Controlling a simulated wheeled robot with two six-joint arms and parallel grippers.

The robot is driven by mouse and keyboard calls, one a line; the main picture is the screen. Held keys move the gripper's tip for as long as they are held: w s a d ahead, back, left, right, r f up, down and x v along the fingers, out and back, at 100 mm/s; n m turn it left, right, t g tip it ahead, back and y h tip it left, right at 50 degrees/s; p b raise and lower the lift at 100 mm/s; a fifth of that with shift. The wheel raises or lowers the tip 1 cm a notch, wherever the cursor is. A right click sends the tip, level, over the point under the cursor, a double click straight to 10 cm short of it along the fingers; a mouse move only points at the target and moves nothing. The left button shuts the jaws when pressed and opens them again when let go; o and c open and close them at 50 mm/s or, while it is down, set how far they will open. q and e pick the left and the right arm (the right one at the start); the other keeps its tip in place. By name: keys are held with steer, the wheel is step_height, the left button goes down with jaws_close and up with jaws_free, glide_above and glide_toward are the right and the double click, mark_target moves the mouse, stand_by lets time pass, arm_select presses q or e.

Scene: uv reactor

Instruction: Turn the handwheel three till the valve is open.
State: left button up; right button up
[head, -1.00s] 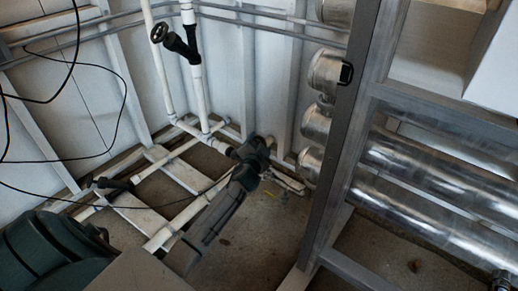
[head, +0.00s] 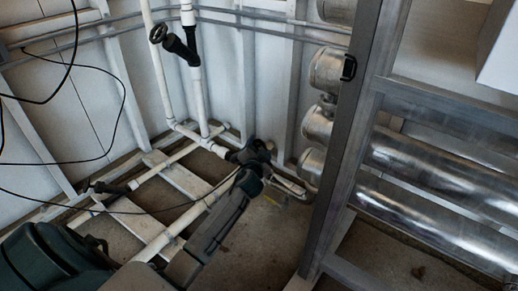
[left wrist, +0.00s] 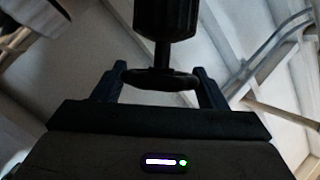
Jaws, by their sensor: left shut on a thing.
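A black handwheel (left wrist: 160,79) is edge-on between the two fingers of my left gripper (left wrist: 160,84) in the left wrist view. The fingers are shut on its rim from both sides. A short stem joins it to a ribbed black valve body (left wrist: 165,18) just beyond. In the head view my left gripper (head: 252,168) reaches that black valve (head: 258,150) on the low white pipework, and hides most of the wheel there. No number shows on the wheel, and I cannot tell how far the valve is open. My right gripper is not in view.
Another black handwheel (head: 157,33) is on the upright white pipe at the back. A dark handle (head: 100,187) is on the low pipe at left. A grey metal post (head: 345,130) and silver cylinders (head: 430,165) stand close on the right. Black cables (head: 125,100) hang at left.

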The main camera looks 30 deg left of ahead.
arm_select(q)
steer(key=shift+d+f, duration=0.25)
steer(key=shift+f, duration=0.15)
steer(key=o, duration=0.7)
steer(key=shift+o, duration=0.5)
steer(key=shift+d, duration=0.1)
steer(key=shift+w+a+r, duration=0.1)
steer(key=shift+a+r, duration=0.1)
